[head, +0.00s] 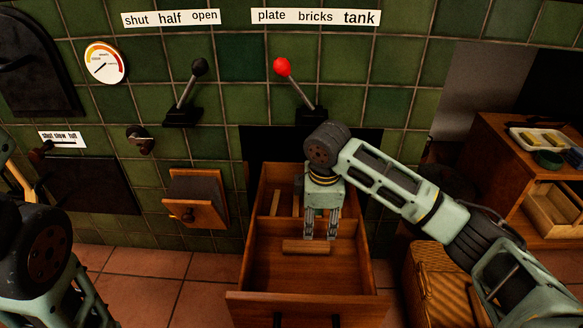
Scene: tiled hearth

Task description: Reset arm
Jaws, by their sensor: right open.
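My right gripper (320,236) points down into the open wooden drawer (360,275). Its two fingers are apart, with nothing seen held between them. A light wooden block (304,247) lies in the drawer's front part, just below and in front of the fingertips. I cannot tell whether the fingers touch it. My right arm reaches in from the lower right and hides part of the drawer's right back. My left arm shows at the left edge; its gripper is not in view.
A red-knobbed lever (283,67) and a black-knobbed lever (199,68) stand on the green tiled wall. A small wooden flap (195,213) sticks out left of the drawer. A wicker box (436,275) and a wooden cabinet (500,150) with a tray (540,139) stand at the right.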

